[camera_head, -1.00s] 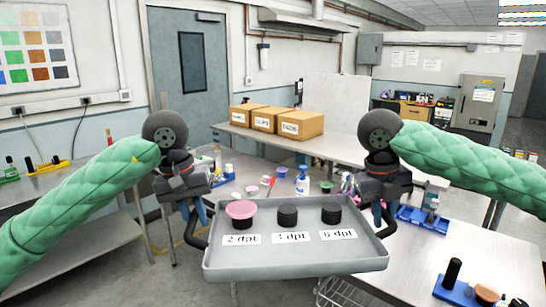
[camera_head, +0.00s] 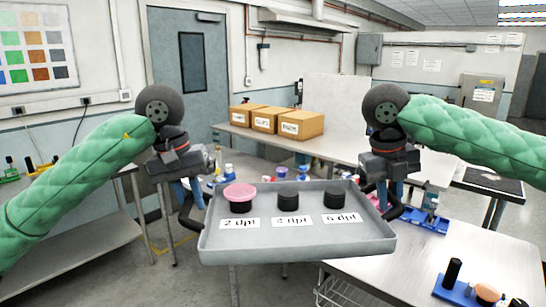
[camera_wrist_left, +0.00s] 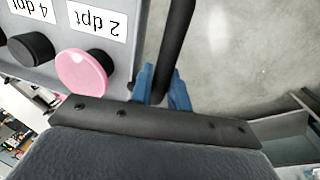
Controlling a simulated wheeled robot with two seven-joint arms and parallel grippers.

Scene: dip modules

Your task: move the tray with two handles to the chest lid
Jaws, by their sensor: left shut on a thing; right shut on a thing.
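The grey tray (camera_head: 300,243) hangs in the air in front of me, roughly level, between my two arms. On it stand a pink-topped black piece (camera_head: 240,196) and two black cylinders (camera_head: 288,199), (camera_head: 335,197), behind labels 2 dpt, 4 dpt and 6 dpt. My left gripper (camera_head: 190,200) is shut on the tray's left handle; its blue fingers flank the dark handle bar (camera_wrist_left: 174,45) in the left wrist view. My right gripper (camera_head: 384,200) is shut on the right handle, partly hidden by the gripper. I cannot make out a chest lid.
Several cardboard boxes (camera_head: 301,125) stand on the back bench. A white table (camera_head: 460,255) at the right holds a blue rack (camera_head: 458,292) and small items. Bottles and blue trays sit behind the tray. Bare floor shows at the left.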

